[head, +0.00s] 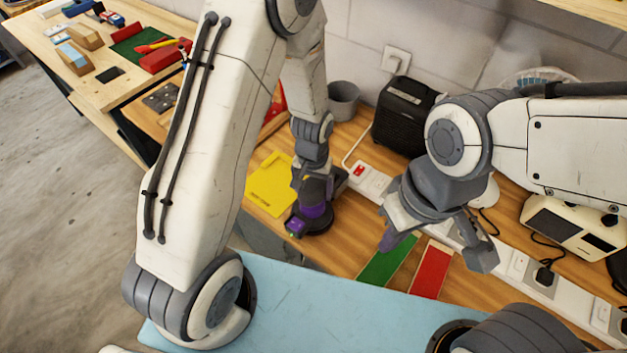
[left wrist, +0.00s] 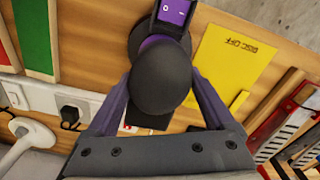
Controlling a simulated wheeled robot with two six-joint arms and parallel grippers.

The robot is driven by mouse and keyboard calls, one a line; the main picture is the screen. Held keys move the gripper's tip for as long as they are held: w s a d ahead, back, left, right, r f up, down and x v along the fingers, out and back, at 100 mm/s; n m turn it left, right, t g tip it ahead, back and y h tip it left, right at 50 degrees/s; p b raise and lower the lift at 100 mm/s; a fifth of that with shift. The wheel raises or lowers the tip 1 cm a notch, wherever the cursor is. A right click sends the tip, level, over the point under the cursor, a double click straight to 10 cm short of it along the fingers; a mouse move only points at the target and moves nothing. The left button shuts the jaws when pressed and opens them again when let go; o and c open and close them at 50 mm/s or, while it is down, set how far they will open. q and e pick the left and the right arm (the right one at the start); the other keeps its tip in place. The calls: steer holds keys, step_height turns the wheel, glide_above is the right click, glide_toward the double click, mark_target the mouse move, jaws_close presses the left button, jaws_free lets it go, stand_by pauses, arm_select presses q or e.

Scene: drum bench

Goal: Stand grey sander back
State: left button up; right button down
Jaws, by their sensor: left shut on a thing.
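The sander (head: 317,212), dark grey with purple parts, is at the bench's near edge in the head view, just right of a yellow sheet (head: 270,185). My left gripper (head: 318,190) comes down on it from above and is shut on it. In the left wrist view the sander's rounded dark top (left wrist: 162,78) sits between the two fingers, with a purple end (left wrist: 174,12) beyond. It looks upright; I cannot tell whether its base touches the bench. My right gripper (head: 438,246) is open and empty above a green strip (head: 388,262) and a red strip (head: 431,270).
A white power strip (head: 375,181) with plugs runs along the bench behind the strips. A black speaker-like box (head: 402,115) and a grey pot (head: 343,98) stand at the back. A cream device (head: 575,226) is at right. Red-framed items (left wrist: 285,115) stand beyond the yellow sheet.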

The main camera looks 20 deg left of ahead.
arm_select(q)
steer(key=shift+f+b, duration=0.35)
steer(key=shift+b, duration=0.05)
